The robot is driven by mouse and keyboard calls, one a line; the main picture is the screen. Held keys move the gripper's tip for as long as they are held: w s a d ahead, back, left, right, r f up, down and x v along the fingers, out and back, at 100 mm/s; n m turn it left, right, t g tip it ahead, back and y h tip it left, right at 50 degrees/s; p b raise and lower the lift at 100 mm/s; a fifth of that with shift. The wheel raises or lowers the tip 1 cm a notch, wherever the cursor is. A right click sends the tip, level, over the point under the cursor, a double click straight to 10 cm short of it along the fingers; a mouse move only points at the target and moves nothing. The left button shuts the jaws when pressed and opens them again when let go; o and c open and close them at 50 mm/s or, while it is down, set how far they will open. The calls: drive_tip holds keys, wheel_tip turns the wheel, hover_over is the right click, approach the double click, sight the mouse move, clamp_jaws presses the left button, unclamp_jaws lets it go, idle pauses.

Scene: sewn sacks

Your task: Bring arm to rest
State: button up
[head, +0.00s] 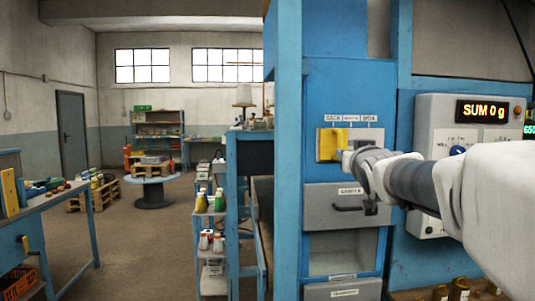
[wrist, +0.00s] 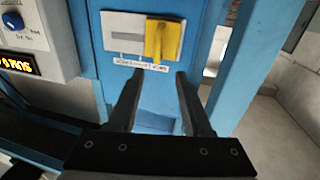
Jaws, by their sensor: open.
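My arm reaches in from the right in the head view, in front of the blue machine (head: 335,90). My gripper (wrist: 155,78) is open and empty in the wrist view, its two dark fingers apart. In the head view my wrist hides part of the panel and the fingers are hard to make out.
A grey drawer (head: 325,208) sits below the panel. A control box with a "SUM 0 g" display (head: 482,110) is at the right. A blue post (head: 287,150) stands left of the panel. Workbenches, shelves and a round table (head: 153,176) stand further left, with open floor between.

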drive_tip(key=s+a+f+g+y, duration=0.1)
drive_tip(key=s+a+f+g, duration=0.2)
drive_tip(key=s+f, duration=0.5)
drive_tip(key=s+a+f+n+g+y+p, duration=0.1)
drive_tip(key=s+a+f+g, duration=0.2)
drive_tip(key=s+f, duration=0.6)
drive_tip(key=s+a+f+g+p, duration=0.1)
drive_tip(key=s+a+f+g, duration=0.3)
drive_tip(key=s, duration=1.2)
wheel_tip(320, 180, down, 4)
drive_tip(key=shift+s+f+n+g+y, duration=0.2)
drive_tip(key=shift+n+g+y, duration=0.2)
drive_tip(key=shift+g, duration=0.7)
